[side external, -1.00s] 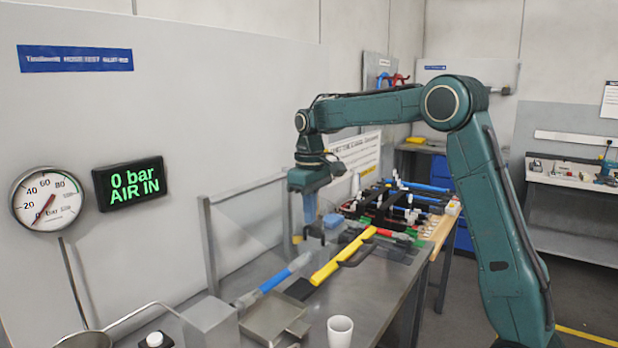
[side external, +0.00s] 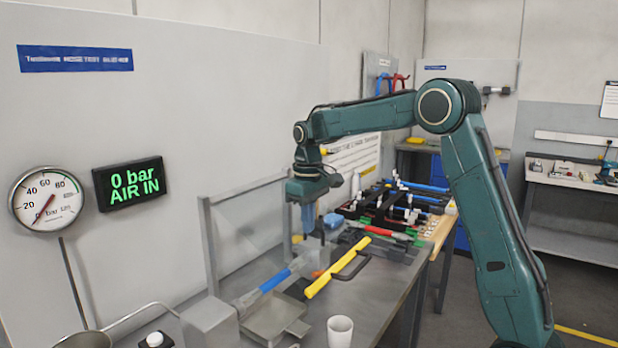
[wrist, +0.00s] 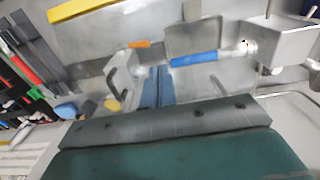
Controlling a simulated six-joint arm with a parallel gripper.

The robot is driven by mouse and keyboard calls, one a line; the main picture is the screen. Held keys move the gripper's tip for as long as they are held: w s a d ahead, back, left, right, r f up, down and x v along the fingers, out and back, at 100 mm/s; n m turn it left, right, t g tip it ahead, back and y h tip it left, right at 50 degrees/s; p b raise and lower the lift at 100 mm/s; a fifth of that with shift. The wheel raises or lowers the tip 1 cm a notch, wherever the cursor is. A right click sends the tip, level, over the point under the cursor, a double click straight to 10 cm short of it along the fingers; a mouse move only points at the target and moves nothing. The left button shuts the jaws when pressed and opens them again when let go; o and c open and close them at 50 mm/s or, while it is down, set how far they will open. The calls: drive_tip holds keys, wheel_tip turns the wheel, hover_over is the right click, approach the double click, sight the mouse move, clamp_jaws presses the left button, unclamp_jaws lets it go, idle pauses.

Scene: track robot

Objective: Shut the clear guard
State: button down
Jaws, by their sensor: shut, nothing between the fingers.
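The clear guard (side external: 245,225) shows as a see-through panel in a grey frame, upright at the table's left. A yellow bar (side external: 335,270) with a dark loop handle (side external: 352,265) slants over the table; I cannot tell whether it is the guard's edge. My gripper (side external: 310,236) is shut and empty, pointing down between the grey frame and the yellow bar. In the wrist view its blue-grey fingers (wrist: 158,72) are just right of a dark loop handle (wrist: 122,85). Contact cannot be told.
A blue-handled hose piece (side external: 272,281) lies on the table left of the yellow bar. A metal tray (side external: 262,322), a grey box (side external: 208,325) and a white cup (side external: 340,330) stand near the camera. A crowded rack (side external: 400,205) is behind. The display (side external: 129,184) reads "0 bar AIR IN".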

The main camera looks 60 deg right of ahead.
drive_tip(key=shift+r, duration=1.5)
drive_tip(key=shift+r, duration=0.2)
wheel_tip(320, 180, up, 13)
drive_tip(key=shift+r, duration=0.2)
idle(0.4)
drive_tip(key=s+a+f+t, duration=0.25)
drive_tip(key=s+a, duration=0.35)
drive_tip(key=s, duration=0.4)
drive_tip(key=s+a+f+t, duration=0.25)
drive_tip(key=s+a, duration=0.25)
drive_tip(key=s, duration=0.5)
drive_tip(key=s+a+f, duration=0.2)
drive_tip(key=s+f, duration=0.5)
drive_tip(key=f, duration=0.1)
drive_tip(key=shift+s+f+t, duration=0.3)
